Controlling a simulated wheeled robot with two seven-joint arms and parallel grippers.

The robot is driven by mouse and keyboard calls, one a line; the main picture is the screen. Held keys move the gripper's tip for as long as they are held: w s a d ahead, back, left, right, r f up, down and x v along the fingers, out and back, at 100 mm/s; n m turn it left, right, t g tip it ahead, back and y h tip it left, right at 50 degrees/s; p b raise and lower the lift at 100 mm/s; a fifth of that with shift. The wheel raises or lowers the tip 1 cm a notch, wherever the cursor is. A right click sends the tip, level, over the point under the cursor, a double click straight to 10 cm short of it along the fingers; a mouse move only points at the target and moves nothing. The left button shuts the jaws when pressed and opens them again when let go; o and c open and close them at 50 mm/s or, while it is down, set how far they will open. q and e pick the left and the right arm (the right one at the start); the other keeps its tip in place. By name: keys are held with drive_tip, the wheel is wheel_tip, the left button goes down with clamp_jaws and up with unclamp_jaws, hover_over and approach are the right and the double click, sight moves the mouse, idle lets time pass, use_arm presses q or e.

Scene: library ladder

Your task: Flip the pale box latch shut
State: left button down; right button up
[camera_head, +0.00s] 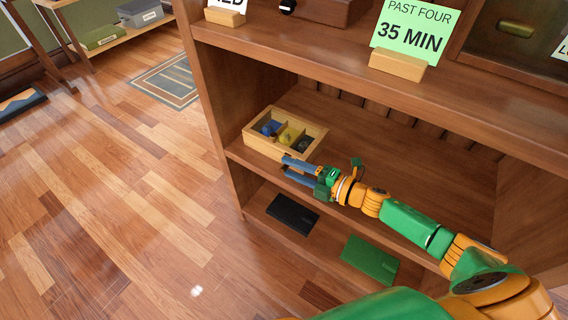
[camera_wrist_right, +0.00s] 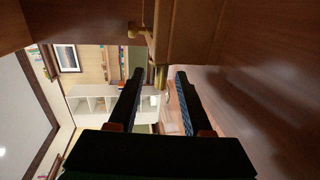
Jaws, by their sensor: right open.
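The pale box (camera_head: 257,142) is a light wooden tray with small compartments, standing on the middle shelf at its left end. My right gripper (camera_head: 287,166) is open, its two blue fingers pointing left just in front of the box's front side. In the right wrist view a wooden body, seemingly the box (camera_wrist_right: 182,28), shows above the fingers. A brass latch part (camera_wrist_right: 160,77) appears between the open fingertips (camera_wrist_right: 160,74); I cannot tell whether they touch. The latch is not discernible in the head view. My left gripper is out of view.
The middle shelf (camera_head: 400,150) is bare right of the box. A dark flat item (camera_head: 292,214) and a green one (camera_head: 369,260) lie on the shelf below. A green sign (camera_head: 415,30) stands on the top. The floor (camera_head: 110,200) at left is open.

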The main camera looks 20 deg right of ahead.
drive_tip(key=x, duration=0.2)
drive_tip(key=shift+w+a+f, duration=0.15)
drive_tip(key=shift+w, duration=0.05)
clamp_jaws()
